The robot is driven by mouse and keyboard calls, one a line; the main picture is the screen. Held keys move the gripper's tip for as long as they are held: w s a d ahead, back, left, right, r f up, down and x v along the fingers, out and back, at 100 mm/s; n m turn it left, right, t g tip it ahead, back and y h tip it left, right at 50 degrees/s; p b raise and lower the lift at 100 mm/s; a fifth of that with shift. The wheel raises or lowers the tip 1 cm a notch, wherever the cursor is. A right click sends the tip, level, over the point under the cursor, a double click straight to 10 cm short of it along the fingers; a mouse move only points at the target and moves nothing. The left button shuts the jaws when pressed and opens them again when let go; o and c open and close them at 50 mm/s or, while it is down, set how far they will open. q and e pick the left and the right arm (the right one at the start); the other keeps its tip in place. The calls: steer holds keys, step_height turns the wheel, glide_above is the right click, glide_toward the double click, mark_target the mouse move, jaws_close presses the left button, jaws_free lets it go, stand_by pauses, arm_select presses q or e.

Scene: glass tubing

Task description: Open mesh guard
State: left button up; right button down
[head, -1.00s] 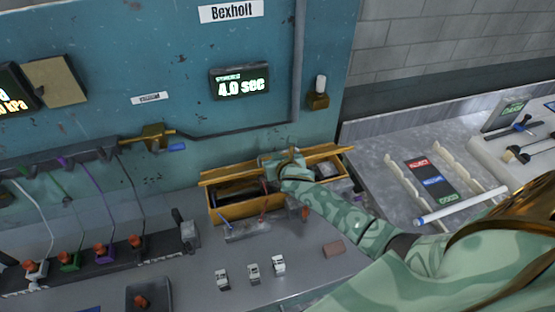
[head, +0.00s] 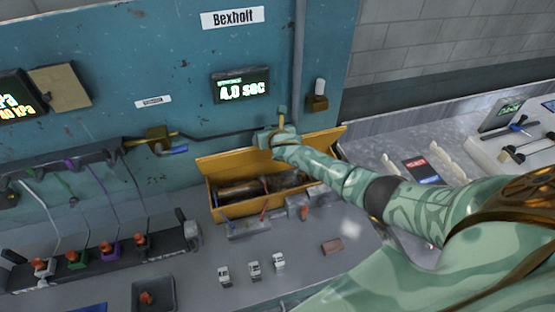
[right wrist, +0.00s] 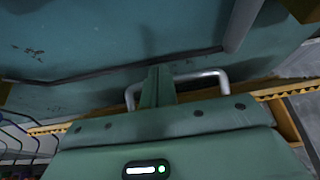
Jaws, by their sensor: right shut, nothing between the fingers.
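The mesh guard (head: 222,164) is the yellow-framed lid of a yellow box (head: 238,212) below the teal panel. It stands raised at the box's back edge, and the box is open, with dark cylindrical parts showing inside. My right gripper (head: 281,120) is at the guard's upper edge, with its forearm crossing the box's right side. In the right wrist view the fingers (right wrist: 157,82) are shut and empty at the guard's silver handle (right wrist: 208,74). I cannot tell whether they touch the handle. The guard's yellow edge (right wrist: 270,92) shows there too. My left gripper is not in view.
The teal panel (head: 120,60) with a timer display (head: 241,88) rises close behind. A valve fitting (head: 158,140) sits left of the guard.

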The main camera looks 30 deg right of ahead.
steer(key=shift+w+d+r+b, duration=0.15)
steer(key=shift+w+b, duration=0.1)
steer(key=shift+w, duration=0.45)
steer(key=shift+w+d+r+b, duration=0.1)
steer(key=shift+w+d+b, duration=0.1)
steer(key=shift+w, duration=0.5)
steer(key=shift+w+d+r+b, duration=0.1)
steer(key=shift+w+b, duration=0.15)
steer(key=shift+w, duration=0.45)
